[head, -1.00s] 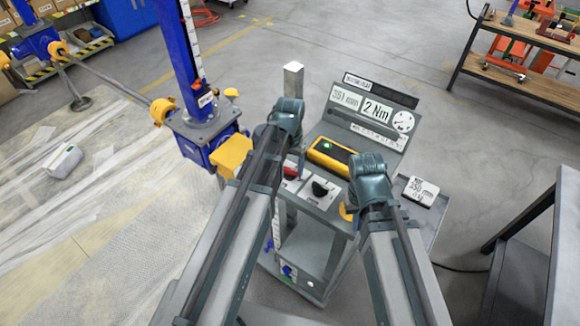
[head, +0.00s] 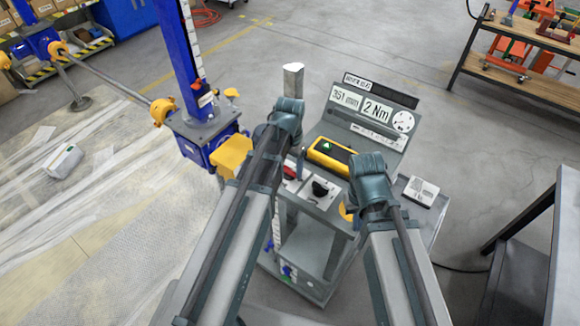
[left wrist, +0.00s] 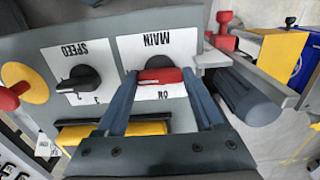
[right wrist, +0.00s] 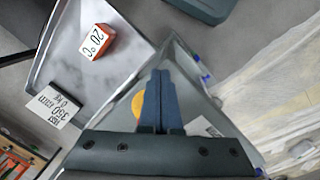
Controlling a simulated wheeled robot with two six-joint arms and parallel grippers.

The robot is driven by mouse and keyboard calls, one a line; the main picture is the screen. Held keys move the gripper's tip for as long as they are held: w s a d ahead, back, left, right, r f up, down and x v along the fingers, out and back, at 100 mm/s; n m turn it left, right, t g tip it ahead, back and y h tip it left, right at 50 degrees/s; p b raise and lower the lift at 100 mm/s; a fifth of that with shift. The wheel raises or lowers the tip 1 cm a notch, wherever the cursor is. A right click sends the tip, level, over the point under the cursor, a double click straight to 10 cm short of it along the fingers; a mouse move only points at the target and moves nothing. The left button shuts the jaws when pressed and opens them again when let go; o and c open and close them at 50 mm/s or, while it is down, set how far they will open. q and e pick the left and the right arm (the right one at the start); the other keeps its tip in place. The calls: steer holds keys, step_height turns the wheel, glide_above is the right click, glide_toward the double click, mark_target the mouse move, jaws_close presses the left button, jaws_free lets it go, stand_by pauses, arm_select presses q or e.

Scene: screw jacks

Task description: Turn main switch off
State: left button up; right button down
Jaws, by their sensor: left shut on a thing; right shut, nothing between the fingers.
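The main switch has a red handle (left wrist: 160,76) on a black round base, on a white plate marked MAIN in the left wrist view. The handle lies across the picture there, near the printed ON. In the head view the red handle (head: 289,173) shows partly behind my left arm. My left gripper (left wrist: 162,84) has its fingers on both sides of the red handle and is shut on it; the head view shows this gripper (head: 286,118) above the console's left side. My right gripper (right wrist: 159,78) is shut and empty; it also shows in the head view (head: 368,172) at the console's right.
The black SPEED dial (left wrist: 78,76) sits beside the main switch. A yellow disc with a red button (left wrist: 20,92) is farther left. A yellow device (head: 332,151) lies on the console. A blue screw jack (head: 196,130) stands to the left. A workbench (head: 530,45) is far right.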

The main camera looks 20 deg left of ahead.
mark_target(290, 169)
arm_select(q)
steer(key=o, duration=1.4)
steer(key=shift+r, duration=0.1)
arm_select(e)
steer(key=shift+r, duration=0.15)
arm_select(q)
step_height(290, 169, up, 14)
steer(key=p, duration=1.3)
steer(key=shift+f+p, duration=0.2)
steer(key=shift+p, duration=0.2)
arm_select(e)
step_height(290, 169, up, 14)
steer(key=shift+f, duration=0.25)
steer(key=shift+s, duration=0.1)
